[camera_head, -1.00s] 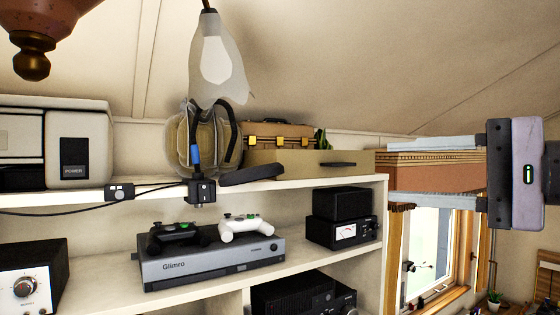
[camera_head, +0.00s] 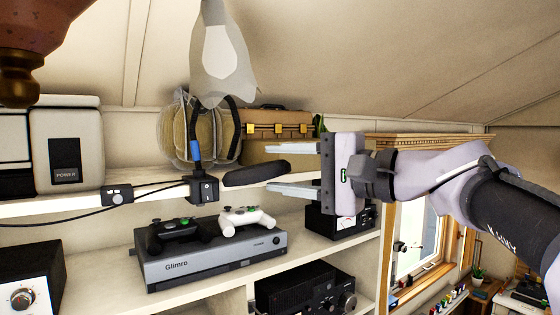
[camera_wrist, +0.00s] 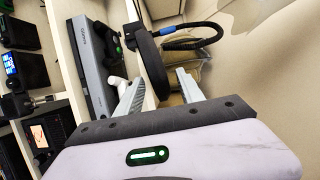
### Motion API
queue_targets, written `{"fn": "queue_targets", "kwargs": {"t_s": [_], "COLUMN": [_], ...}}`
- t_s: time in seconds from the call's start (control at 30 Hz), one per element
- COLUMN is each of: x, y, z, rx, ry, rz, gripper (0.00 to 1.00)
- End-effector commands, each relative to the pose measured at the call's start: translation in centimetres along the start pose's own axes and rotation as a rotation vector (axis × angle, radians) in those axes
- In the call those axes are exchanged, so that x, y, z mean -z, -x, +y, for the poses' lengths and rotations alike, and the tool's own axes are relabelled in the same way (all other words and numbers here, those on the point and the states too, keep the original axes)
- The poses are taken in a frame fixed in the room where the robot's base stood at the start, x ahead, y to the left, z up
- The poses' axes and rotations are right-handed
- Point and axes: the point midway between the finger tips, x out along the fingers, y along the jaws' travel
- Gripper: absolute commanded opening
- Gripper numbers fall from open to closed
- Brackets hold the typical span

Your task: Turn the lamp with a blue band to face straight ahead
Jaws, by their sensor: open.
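The lamp has a black clamp with a switch at the shelf edge, a dark bent neck with a blue band (camera_head: 195,151), and a long black head (camera_head: 250,174). The head lies roughly level, jutting toward the right over the shelf edge. My gripper (camera_head: 268,170) is open, reaching in from the right, one finger above the other. The head's right end is at the fingertips, seemingly between them. In the wrist view the head (camera_wrist: 150,62) shows between the two fingers, and the blue band (camera_wrist: 203,28) lies beyond. I cannot tell whether a finger touches it.
A grey console (camera_head: 205,254) with two controllers and a small black meter box (camera_head: 340,223) sit on the shelf below. A cable runs left from the clamp.

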Motion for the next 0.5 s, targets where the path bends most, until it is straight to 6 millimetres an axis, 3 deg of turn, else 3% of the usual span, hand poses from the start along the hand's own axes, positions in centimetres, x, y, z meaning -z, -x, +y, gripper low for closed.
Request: {"fn": "queue_targets", "kwargs": {"t_s": [0.27,0.5], "x": [0.00,0.00], "y": [-0.31,-0.28], "z": [0.06,0.04], "rx": [0.000,0.000], "ry": [0.001,0.001], "rz": [0.001,0.000], "gripper": [0.45,0.02]}}
